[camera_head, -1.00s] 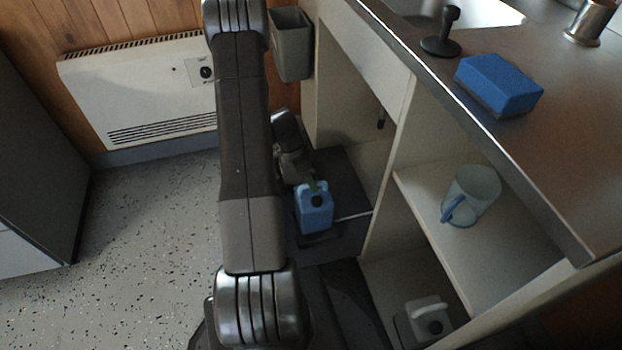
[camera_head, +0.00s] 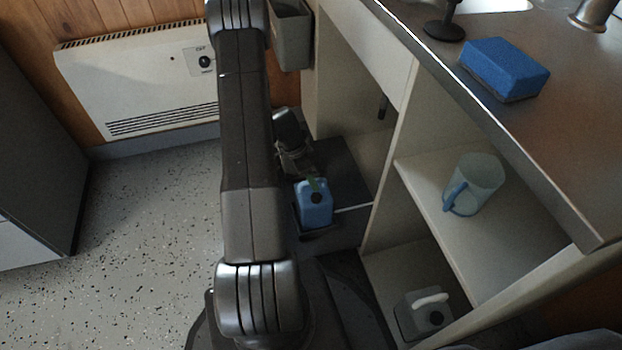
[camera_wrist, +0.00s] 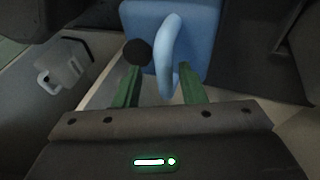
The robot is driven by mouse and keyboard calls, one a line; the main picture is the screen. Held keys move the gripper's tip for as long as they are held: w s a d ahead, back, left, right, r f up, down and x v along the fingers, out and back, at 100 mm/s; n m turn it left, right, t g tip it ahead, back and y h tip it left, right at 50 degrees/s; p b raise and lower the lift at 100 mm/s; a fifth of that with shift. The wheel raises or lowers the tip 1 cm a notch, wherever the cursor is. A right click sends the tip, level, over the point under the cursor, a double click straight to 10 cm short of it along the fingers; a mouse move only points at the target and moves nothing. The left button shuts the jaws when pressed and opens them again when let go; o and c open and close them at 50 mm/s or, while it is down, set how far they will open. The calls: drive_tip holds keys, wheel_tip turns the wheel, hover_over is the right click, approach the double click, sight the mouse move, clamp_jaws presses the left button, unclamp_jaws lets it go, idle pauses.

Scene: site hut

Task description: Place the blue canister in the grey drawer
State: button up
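The blue canister (camera_head: 315,206) stands low beside the open cabinet, at the dark drawer. In the wrist view the canister (camera_wrist: 205,38) fills the upper middle, with its loop handle and black cap facing me. My gripper (camera_wrist: 162,80) has green fingers standing apart, one on each side of the handle, with gaps showing between them and it. The grey drawer (camera_head: 345,172) shows as a dark, low surface with a pale edge. The canister hides part of it, and I cannot tell whether the canister rests inside.
A grey canister (camera_head: 420,316) stands on the cabinet's bottom shelf. A mug (camera_head: 482,183) with a blue handle stands on the shelf above. A blue sponge block (camera_head: 506,66) lies on the worktop. A heater (camera_head: 135,85) hangs on the wall. The speckled floor (camera_head: 150,230) at left is clear.

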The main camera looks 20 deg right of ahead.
drive_tip(key=p+v, duration=0.4)
drive_tip(key=v, duration=0.8)
